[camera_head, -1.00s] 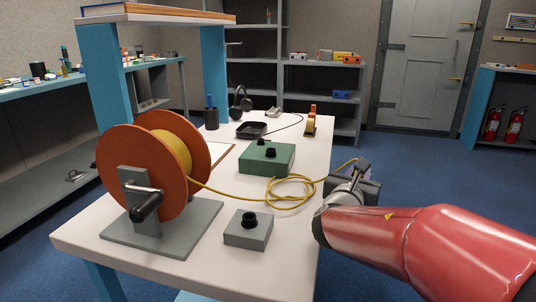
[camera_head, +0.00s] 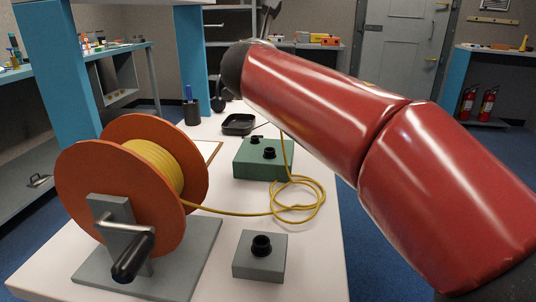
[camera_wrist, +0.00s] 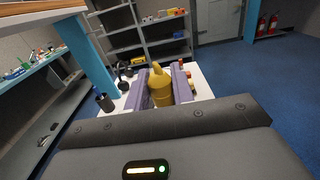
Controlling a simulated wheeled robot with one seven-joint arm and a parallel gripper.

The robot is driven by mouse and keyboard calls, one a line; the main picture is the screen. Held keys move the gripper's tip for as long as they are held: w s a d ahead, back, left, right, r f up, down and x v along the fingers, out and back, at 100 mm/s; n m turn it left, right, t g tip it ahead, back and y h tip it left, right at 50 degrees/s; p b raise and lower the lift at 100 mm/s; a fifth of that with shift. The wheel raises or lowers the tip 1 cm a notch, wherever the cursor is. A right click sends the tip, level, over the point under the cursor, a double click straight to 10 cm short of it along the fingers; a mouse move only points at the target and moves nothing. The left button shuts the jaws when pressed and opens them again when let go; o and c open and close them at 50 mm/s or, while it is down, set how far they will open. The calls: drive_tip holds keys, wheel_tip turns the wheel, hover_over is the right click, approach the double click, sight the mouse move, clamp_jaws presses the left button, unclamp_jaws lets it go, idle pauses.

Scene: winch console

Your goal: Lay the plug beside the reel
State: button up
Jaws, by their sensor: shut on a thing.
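The plug (camera_wrist: 160,86) is yellow and sits between the two purple-grey finger pads of my gripper (camera_wrist: 161,88) in the wrist view. My gripper is shut on it and holds it high above the table. In the head view my red arm hides most of the gripper and the plug. The orange reel (camera_head: 112,190) with yellow cable stands on a grey base at the table's near left. The yellow cable (camera_head: 240,213) runs from the reel to a loose coil, then rises past the green box towards my arm.
A grey box (camera_head: 260,255) with a black socket stands right of the reel. A green box (camera_head: 263,160) with two sockets stands behind it. A black tray (camera_head: 238,124) and a pen cup (camera_head: 191,110) are farther back. The white table (camera_head: 215,282) has bare room between reel base and grey box.

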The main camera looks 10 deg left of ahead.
wheel_tip(320, 180, down, 20)
drive_tip(key=b, duration=0.6)
drive_tip(key=shift+r+b, duration=0.1)
drive_tip(key=shift+b, duration=0.25)
drive_tip(key=o, duration=0.9)
